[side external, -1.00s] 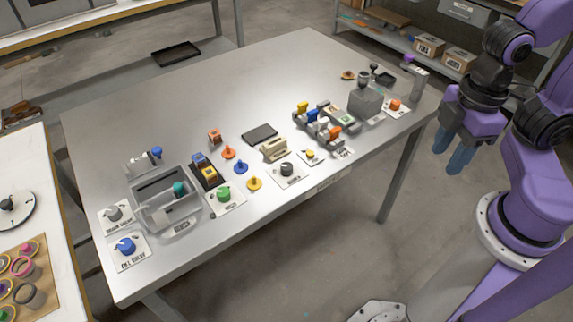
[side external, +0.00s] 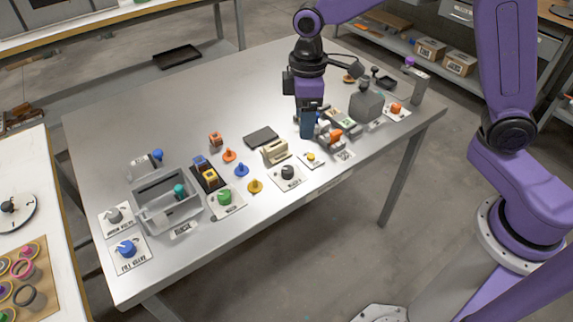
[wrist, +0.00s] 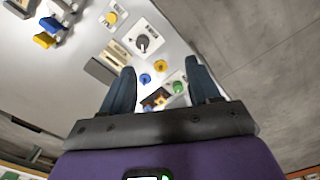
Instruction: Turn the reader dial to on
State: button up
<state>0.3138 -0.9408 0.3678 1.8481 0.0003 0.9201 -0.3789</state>
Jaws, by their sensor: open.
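A dark round dial with a pale pointer mark (side external: 287,172) sits on a white label plate near the table's front edge. A cream slotted block (side external: 275,150) stands just behind it; I take this dial to be the reader dial, but its label is too small to read surely. In the wrist view the dial (wrist: 142,42) is above and between my fingers, its pointer mark visible. My gripper (side external: 307,134) hangs over the table behind and right of the dial, apart from it, pointing down. Its fingers (wrist: 160,72) are spread with nothing between them.
Blue (side external: 241,169) and yellow (side external: 254,186) pegs stand between the dials. The table's back is mostly clear.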

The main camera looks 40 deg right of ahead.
send_over(287, 169)
notch_tip(287, 169, down, 2)
notch_tip(287, 169, down, 18)
dwell(0.6)
jog(key=c, duration=1)
